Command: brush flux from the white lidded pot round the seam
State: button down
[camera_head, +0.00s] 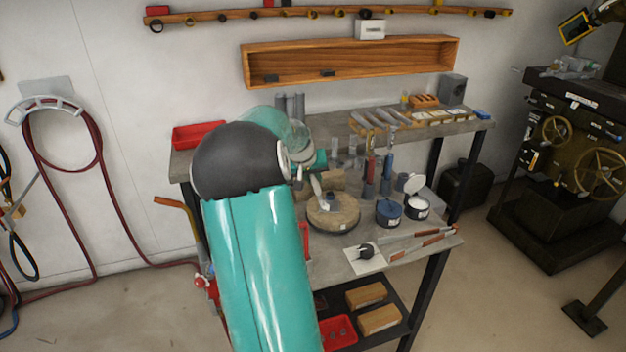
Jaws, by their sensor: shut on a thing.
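My gripper (312,166) is over the front middle of the bench, partly hidden behind my arm. It is shut on a slim pale thing, apparently the brush (319,190), which slants down toward a round tan block (341,213). A small blue-dark piece (330,197) stands on this block. I cannot tell if the brush tip touches it, and the seam is too small to make out. A pot with white inside (418,204) stands open to the right, with a pale round lid (414,183) tilted up behind it. A dark blue pot (389,212) stands to its left.
Upright tools with red and blue handles (388,163) stand behind the pots. Rods with orange-brown parts (424,242) lie along the front right edge. A white card with a black round thing (366,252) lies at the front. A red tray (197,134) is at the back left.

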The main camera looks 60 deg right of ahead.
jog(key=shift+w+d, duration=0.25)
jog(key=shift+d, duration=0.45)
jog(key=shift+w+d, duration=0.25)
jog(key=shift+d, duration=0.4)
jog(key=shift+a, duration=0.1)
jog(key=shift+s+a, duration=0.25)
jog(key=shift+a, duration=0.35)
jog(key=shift+s+a, duration=0.2)
jog(key=shift+a, duration=0.35)
jog(key=shift+a, duration=0.1)
jog(key=shift+s+a, duration=0.3)
jog(key=shift+a, duration=0.25)
jog(key=shift+s+a, duration=0.25)
jog(key=shift+a, duration=0.25)
notch_tip(320, 180, up, 7)
